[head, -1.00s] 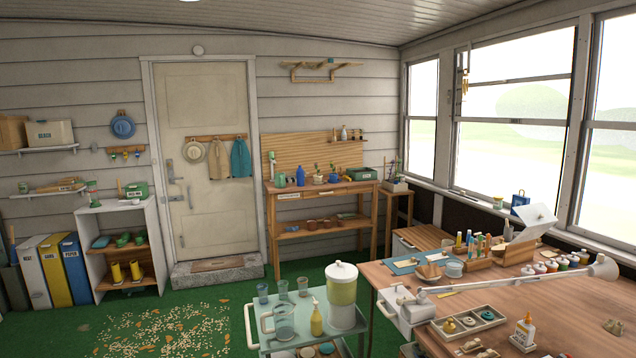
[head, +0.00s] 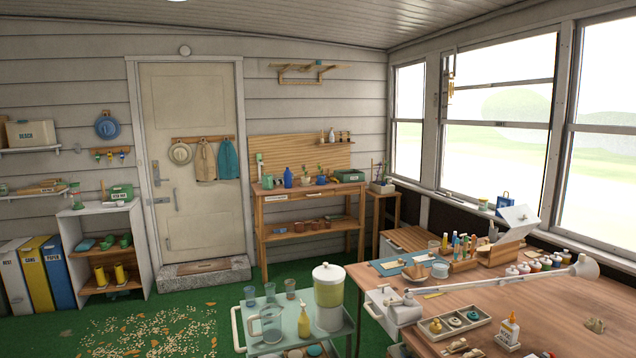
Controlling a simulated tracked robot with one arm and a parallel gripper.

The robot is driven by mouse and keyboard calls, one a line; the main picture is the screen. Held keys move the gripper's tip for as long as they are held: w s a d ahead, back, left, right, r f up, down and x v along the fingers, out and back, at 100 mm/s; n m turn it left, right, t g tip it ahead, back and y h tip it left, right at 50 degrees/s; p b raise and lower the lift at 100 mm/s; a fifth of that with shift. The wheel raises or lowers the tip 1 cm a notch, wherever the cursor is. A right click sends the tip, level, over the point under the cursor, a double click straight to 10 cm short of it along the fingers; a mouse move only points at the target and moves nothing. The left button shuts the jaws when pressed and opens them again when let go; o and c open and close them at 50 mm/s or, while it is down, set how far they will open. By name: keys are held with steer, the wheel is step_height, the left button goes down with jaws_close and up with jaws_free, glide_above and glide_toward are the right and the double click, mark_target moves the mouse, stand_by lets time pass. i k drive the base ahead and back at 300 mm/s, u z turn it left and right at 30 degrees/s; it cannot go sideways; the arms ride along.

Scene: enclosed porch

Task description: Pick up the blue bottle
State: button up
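A blue bottle (head: 288,177) stands upright on the top of the wooden potting bench (head: 312,191) against the back wall, right of the door. It is small and far off in the head view. It stands between a green watering can (head: 267,182) on its left and a small blue pot (head: 321,180) with a plant on its right. My gripper is not in the picture.
A cart (head: 240,323) with a drink dispenser (head: 328,297), cups and a pitcher stands in front of the bench. A cluttered wooden table (head: 470,287) fills the right. Green floor is open at left, with scattered bits (head: 150,335) on it.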

mark_target(288, 176)
steer(key=u, duration=0.25)
steer(key=i, duration=2)
steer(key=u, duration=0.7)
steer(key=i, duration=1.25)
steer(key=u, duration=0.6)
steer(key=i, duration=2.75)
steer(key=z, duration=1.35)
steer(key=i, duration=1.15)
steer(key=z, duration=0.95)
steer(key=i, duration=1.7)
steer(key=z, duration=0.2)
